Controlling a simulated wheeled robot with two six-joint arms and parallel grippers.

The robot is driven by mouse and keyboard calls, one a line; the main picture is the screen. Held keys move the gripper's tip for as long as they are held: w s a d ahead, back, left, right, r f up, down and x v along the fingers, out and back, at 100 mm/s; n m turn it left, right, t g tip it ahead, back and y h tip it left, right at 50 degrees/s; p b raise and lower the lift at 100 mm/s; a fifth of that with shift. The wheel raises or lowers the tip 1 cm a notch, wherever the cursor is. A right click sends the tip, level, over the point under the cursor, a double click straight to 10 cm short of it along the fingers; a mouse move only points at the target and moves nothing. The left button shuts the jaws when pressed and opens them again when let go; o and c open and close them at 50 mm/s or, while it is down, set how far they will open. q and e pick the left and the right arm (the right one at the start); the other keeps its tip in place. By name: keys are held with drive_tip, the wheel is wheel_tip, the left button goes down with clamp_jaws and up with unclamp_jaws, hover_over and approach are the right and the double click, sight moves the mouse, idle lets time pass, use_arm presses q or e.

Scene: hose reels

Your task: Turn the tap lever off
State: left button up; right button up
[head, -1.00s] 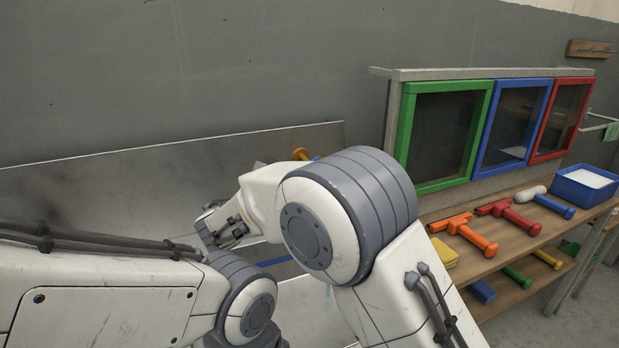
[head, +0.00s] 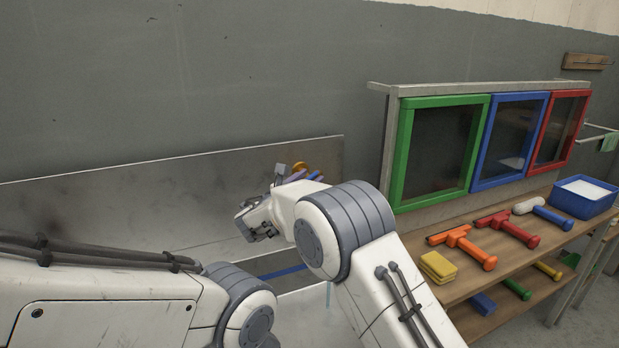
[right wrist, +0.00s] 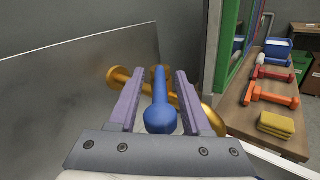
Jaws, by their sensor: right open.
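The brass tap (right wrist: 119,78) shows in the right wrist view, against a grey metal panel. Its blue lever (right wrist: 160,118) has a rounded end toward the camera. In the head view, a little of the brass (head: 299,166) and the blue lever (head: 316,175) show beyond my right wrist. My right gripper (right wrist: 159,74) is open, with its two purple fingers on either side of the lever. I cannot tell whether either finger touches it. In the head view the right gripper (head: 298,175) is partly hidden by its own wrist. My left gripper is not in view.
A wooden bench (head: 465,223) on the right holds orange and red squeegees, yellow sponges (head: 436,267) and a blue tub (head: 583,197). Green, blue and red framed panes (head: 397,150) stand behind it. The metal panel (head: 170,200) runs along the wall.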

clamp_jaws()
idle(1.4)
drive_tip(key=shift+d, duration=0.1)
